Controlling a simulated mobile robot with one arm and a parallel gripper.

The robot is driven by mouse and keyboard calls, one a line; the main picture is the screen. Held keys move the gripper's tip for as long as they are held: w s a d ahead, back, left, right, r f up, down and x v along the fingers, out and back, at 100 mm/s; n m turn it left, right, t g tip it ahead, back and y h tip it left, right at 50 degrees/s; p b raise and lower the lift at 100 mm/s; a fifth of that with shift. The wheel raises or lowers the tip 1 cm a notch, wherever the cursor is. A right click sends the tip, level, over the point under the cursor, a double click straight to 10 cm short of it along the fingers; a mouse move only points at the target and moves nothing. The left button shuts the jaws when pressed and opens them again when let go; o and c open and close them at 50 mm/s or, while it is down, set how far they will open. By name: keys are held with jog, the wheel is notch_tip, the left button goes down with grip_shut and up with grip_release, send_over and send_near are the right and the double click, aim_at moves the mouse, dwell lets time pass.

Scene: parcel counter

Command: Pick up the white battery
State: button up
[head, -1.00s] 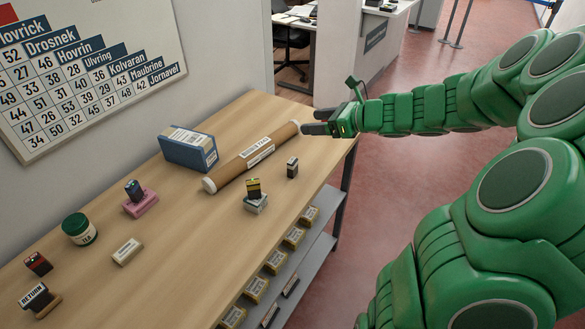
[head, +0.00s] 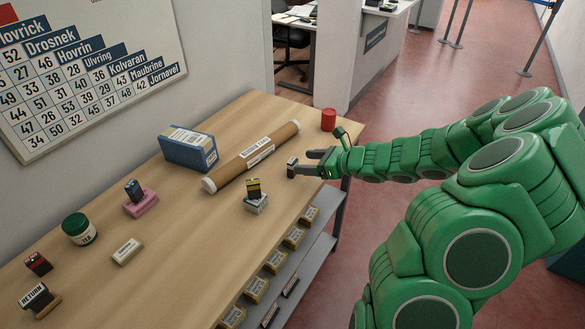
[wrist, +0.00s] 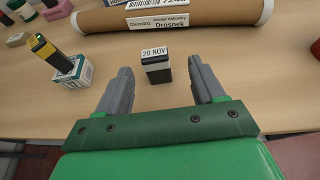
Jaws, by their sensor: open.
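A small block with a dark body and a white top marked "20 NOV" (wrist: 157,66) stands upright on the counter; it may be the white battery, but I cannot tell for sure. It also shows in the head view (head: 291,163), partly hidden at my gripper's tips. My gripper (wrist: 160,75) is open, one finger on each side of the block and a gap to both; the block stands near the tips. In the head view, my gripper (head: 304,162) is low over the counter's right edge.
A cardboard tube (head: 250,156) lies just behind the block. Left of it, a yellow-and-black block (head: 253,188) stands on a small box (head: 256,204). A red cylinder (head: 328,120) stands at the far corner. A blue box (head: 187,148) sits behind the tube.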

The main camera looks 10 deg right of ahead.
aim_at(293, 164)
jog(key=shift+s+f+x, duration=0.1)
jog(key=shift+s+x, duration=0.05)
jog(key=shift+x, duration=0.95)
jog(key=shift+s+f+x, duration=0.1)
jog(key=shift+s+x, duration=0.05)
jog(key=shift+x, duration=1.8)
jog(key=c, duration=1.1)
